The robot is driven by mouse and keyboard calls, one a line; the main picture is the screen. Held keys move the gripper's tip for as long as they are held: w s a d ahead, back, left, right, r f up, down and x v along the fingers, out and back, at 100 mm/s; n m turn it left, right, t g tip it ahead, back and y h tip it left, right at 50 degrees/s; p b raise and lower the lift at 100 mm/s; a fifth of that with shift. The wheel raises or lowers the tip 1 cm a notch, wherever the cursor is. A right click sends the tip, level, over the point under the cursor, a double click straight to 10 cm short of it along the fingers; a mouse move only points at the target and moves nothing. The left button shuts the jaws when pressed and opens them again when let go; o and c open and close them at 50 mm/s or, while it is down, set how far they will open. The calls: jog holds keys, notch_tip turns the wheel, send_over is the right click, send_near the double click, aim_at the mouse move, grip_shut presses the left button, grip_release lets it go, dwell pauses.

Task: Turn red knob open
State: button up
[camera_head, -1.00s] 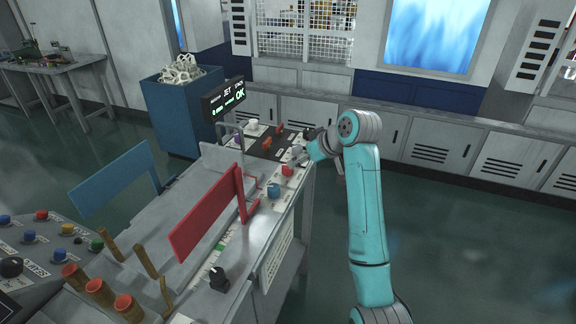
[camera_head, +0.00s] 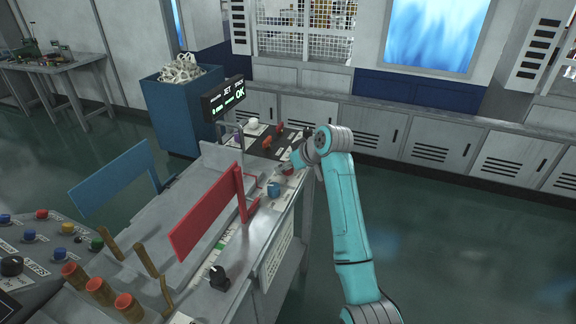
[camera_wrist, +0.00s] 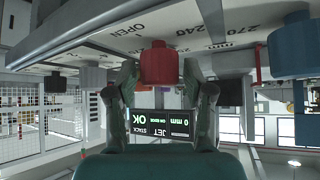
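The red knob (camera_wrist: 159,64) is in the middle of the wrist view, which is upside down, beside a printed OPEN label. In the head view the red knob (camera_head: 288,171) is on the bench top, partly hidden by my gripper. My gripper (camera_wrist: 159,76) has one finger on each side of the knob, with a narrow gap showing on both sides, so it looks open around it. In the head view my gripper (camera_head: 284,166) is small and its fingers are hard to make out.
A blue knob (camera_head: 273,190) stands close to the red one; it also shows in the wrist view (camera_wrist: 292,46). A red plate (camera_head: 207,215) rises at the left. A display (camera_head: 223,98) reading OK stands behind. The floor right of the bench is clear.

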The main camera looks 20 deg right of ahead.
jog(key=c, duration=0.7)
jog(key=shift+m, duration=0.3)
jog(key=shift+a+m+t+h, duration=0.1)
jog(key=shift+m+t+h, duration=0.3)
jog(key=shift+m+h, duration=0.75)
jog(key=m+h, duration=0.2)
jog(key=m, duration=0.1)
jog(key=shift+m+h, duration=0.35)
jog(key=m+g+h, duration=0.1)
jog(key=m+h, duration=0.3)
jog(key=m, duration=0.1)
jog(key=shift+m, duration=0.3)
jog(key=o, duration=1.2)
jog(key=shift+c, duration=0.2)
